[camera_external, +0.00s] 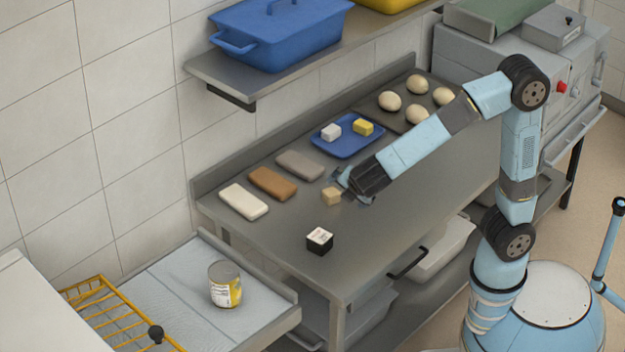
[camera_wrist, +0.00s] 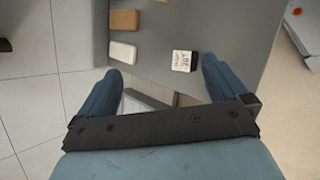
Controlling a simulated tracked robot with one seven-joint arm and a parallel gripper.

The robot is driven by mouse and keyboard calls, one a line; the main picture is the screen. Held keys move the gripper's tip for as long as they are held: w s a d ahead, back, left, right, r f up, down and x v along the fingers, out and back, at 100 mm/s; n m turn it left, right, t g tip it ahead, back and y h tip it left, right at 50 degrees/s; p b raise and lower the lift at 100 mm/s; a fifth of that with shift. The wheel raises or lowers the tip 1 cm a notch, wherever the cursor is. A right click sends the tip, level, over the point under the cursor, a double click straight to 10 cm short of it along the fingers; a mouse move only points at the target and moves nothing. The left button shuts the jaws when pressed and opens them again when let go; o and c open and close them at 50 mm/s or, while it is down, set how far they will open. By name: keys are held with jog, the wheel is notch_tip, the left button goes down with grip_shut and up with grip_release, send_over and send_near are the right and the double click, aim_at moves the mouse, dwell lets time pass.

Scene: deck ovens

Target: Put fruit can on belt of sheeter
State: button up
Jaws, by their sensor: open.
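The fruit can (camera_external: 226,290), with a grey top and a yellow and white label, stands upright on the pale belt (camera_external: 180,285) of the sheeter at the lower left in the external view. Nothing touches it. My gripper (camera_external: 352,190) is over the steel table, well to the right of the can and apart from it. In the wrist view, my gripper's blue fingers (camera_wrist: 162,70) are spread with nothing held between them. I cannot see the can in the wrist view.
The sheeter's yellow wire guard (camera_external: 100,300) is left of the can. On the steel table (camera_external: 400,205) are a black-and-white box (camera_external: 320,240), a tan cube (camera_external: 332,196), several loaf-shaped blocks (camera_external: 272,183) and a blue tray (camera_external: 345,149). A shelf (camera_external: 220,75) with a blue bin (camera_external: 280,35) overhangs.

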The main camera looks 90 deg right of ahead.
jog(key=s+a+r+m+t+y, duration=0.1)
jog(key=s+m+y, duration=0.3)
jog(key=s, duration=0.7)
jog(key=s+a+r+m+t+y, duration=0.1)
jog(key=s+m+t+y, duration=0.1)
jog(key=s+m+y, duration=0.2)
jog(key=s+m, duration=0.3)
jog(key=s, duration=0.5)
jog(key=shift+r, duration=0.4)
